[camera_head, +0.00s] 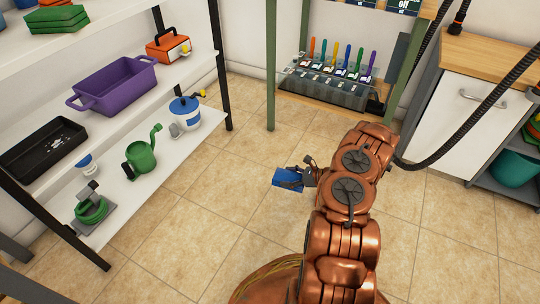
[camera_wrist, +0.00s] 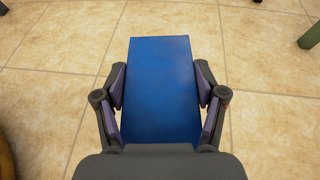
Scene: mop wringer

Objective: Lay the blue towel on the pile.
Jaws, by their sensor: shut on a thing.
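The blue towel (camera_wrist: 160,85) is a flat, folded rectangle between the two fingers of my gripper (camera_wrist: 161,95) in the wrist view. My gripper is shut on it, with a finger against each long side. In the head view the towel (camera_head: 287,178) sticks out to the left of my gripper (camera_head: 306,178), above the tiled floor. A small stack of green folded cloths (camera_head: 57,19) lies on the upper shelf at the top left. I cannot tell whether it is the pile the task names.
A white shelf unit (camera_head: 125,191) on the left holds a purple tub (camera_head: 115,86), a black tray (camera_head: 42,146) and a green watering can (camera_head: 141,157). A rack of coloured-handled tools (camera_head: 335,75) stands at the back. A white cabinet (camera_head: 470,115) is on the right. The floor between is clear.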

